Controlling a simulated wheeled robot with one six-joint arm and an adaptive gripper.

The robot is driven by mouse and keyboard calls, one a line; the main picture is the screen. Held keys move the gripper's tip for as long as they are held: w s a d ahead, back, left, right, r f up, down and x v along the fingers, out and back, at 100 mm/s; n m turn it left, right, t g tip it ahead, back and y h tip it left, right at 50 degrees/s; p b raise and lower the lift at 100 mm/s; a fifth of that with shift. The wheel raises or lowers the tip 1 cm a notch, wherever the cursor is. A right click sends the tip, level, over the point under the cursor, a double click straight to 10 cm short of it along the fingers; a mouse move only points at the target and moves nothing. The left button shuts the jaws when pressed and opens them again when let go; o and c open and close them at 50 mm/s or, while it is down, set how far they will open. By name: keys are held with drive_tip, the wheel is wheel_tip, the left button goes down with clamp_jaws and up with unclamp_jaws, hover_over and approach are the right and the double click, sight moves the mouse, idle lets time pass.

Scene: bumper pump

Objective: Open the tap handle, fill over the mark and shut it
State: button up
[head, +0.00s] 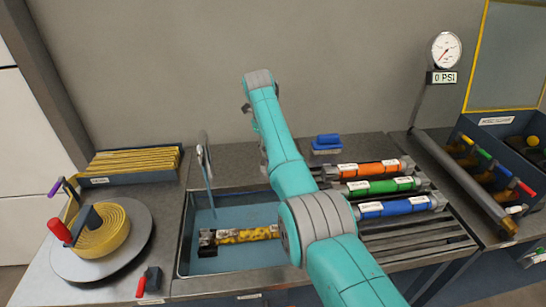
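The sink basin (185,262) is set into the counter left of centre, with a blue inside. A slim grey tap (203,150) stands at its back left. A thin pale blue streak runs down from the tap into the basin; I cannot tell for certain if it is water. A yellow and black cylinder with dark end fittings (240,236) lies on its side in the basin, its right end hidden by my arm. No fill mark can be made out. My teal arm reaches up over the sink's right side. My gripper is hidden behind the forearm, so its fingers do not show.
Orange (368,168), green (380,186) and blue (400,206) cylinders lie on the rack at right. A gauge (446,50) reads 0 PSI. A reel of yellow hose (105,232) sits at left. A blue brush (327,143) lies behind the sink.

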wheel_tip(320, 180, up, 6)
drive_tip(key=shift+s+a, duration=0.4)
drive_tip(key=shift+s, duration=0.05)
idle(7.3)
